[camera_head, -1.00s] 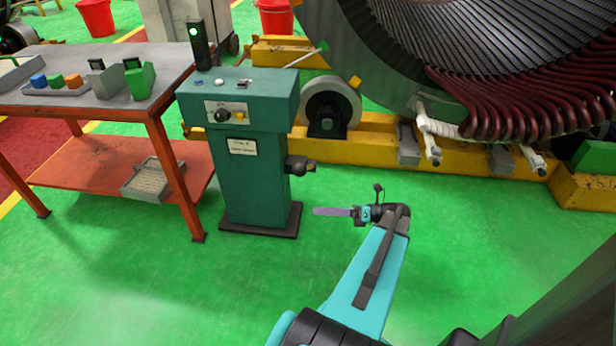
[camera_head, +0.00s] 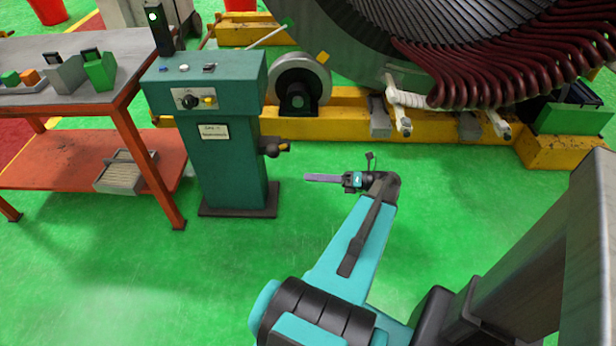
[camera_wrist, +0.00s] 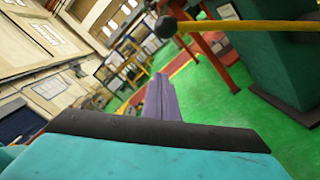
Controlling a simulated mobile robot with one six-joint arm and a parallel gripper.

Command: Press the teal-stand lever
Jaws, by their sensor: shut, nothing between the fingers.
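The teal stand (camera_head: 225,165) stands upright left of centre in the head view, and its side shows at right in the wrist view (camera_wrist: 278,45). Its lever (camera_head: 272,147) sticks out on the right side, seen nearly end-on as a dark knob with a bit of yellow. In the wrist view the lever is a yellow rod (camera_wrist: 240,26) ending in a dark ball. My gripper (camera_head: 307,177) is shut and empty, its purple fingers pointing left. It is right of and lower in the picture than the lever knob, apart from it. In the wrist view the fingers (camera_wrist: 160,95) show below the ball.
An orange-framed table (camera_head: 60,105) with small parts stands left of the stand. Behind are a yellow base (camera_head: 345,127), a grey roller (camera_head: 300,85) and the large stator (camera_head: 470,55) with dark red coils. The green floor around my gripper is clear.

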